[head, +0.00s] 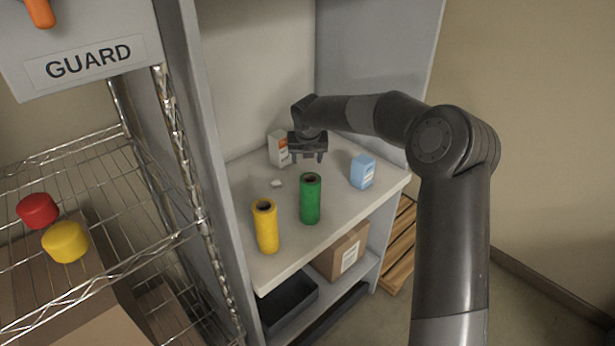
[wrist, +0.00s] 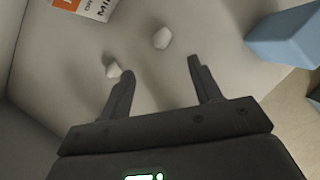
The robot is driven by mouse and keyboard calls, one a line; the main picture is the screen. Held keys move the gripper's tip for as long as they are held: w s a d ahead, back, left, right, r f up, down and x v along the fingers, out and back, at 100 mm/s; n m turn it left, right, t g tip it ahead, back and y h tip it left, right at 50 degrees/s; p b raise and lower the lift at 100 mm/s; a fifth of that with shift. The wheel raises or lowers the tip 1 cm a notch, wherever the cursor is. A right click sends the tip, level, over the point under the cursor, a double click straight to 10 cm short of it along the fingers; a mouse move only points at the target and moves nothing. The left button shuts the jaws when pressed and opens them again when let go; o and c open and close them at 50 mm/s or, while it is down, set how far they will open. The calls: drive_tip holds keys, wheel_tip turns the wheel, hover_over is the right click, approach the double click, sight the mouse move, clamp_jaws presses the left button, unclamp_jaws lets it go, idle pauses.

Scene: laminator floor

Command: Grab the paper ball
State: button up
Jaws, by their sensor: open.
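A small white crumpled lump that looks like a paper ball (head: 277,183) lies on the light shelf top in the head view, left of the green roll. The wrist view shows two white lumps, one (wrist: 162,38) beyond the gap between my fingers and another (wrist: 113,70) close by the left fingertip. I cannot tell which of them is the one in the head view; the other is probably hidden there. My gripper (head: 308,159) is open and empty above the shelf top, and its two fingers (wrist: 160,66) are apart in the wrist view.
On the shelf top (head: 285,245) stand a yellow roll (head: 266,227), a green roll (head: 310,199), a white-orange carton (head: 278,149) and a light blue box (head: 362,171). Cabinet walls enclose the back. A wire rack (head: 180,130) stands left.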

drive_tip(key=x, duration=0.4)
drive_tip(key=shift+f, duration=0.1)
drive_tip(key=shift+x, duration=2.8)
drive_tip(key=shift+w+d, duration=0.15)
drive_tip(key=shift+c, duration=0.6)
drive_tip(key=c, duration=0.9)
drive_tip(key=shift+c, duration=0.2)
